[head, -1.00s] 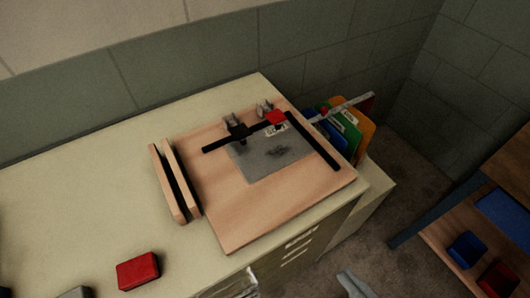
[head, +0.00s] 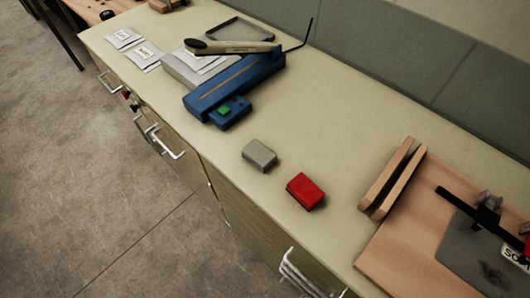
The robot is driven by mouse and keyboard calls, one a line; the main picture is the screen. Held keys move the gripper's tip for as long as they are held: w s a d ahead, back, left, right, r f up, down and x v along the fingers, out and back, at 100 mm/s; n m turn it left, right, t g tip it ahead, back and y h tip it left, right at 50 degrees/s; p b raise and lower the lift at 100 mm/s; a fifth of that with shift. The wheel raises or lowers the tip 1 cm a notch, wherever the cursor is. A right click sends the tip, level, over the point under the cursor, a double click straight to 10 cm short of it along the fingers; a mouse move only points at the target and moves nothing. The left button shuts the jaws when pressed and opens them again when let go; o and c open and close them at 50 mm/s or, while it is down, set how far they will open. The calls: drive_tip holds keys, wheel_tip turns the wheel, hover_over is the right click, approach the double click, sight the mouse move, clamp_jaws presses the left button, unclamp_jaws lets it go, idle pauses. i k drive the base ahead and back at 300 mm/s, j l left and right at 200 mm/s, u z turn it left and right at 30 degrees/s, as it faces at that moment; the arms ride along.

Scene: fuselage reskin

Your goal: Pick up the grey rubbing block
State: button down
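The grey rubbing block (head: 260,155) lies flat on the pale worktop near its front edge, in the middle of the head view. A red block (head: 305,191) lies just to its right, with a small gap between them. My gripper is not seen in this view, and nothing touches the grey block.
A blue device (head: 232,88) with a long-handled tool (head: 232,47) stands behind and left of the block. White packets (head: 143,54) and a grey tray (head: 240,31) lie further left. A wooden board (head: 405,258) with slats (head: 392,180) is at right. Worktop behind the blocks is clear.

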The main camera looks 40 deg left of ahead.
sight(257, 153)
drive_tip(key=i+u, duration=0.1)
drive_tip(key=u, duration=1.65)
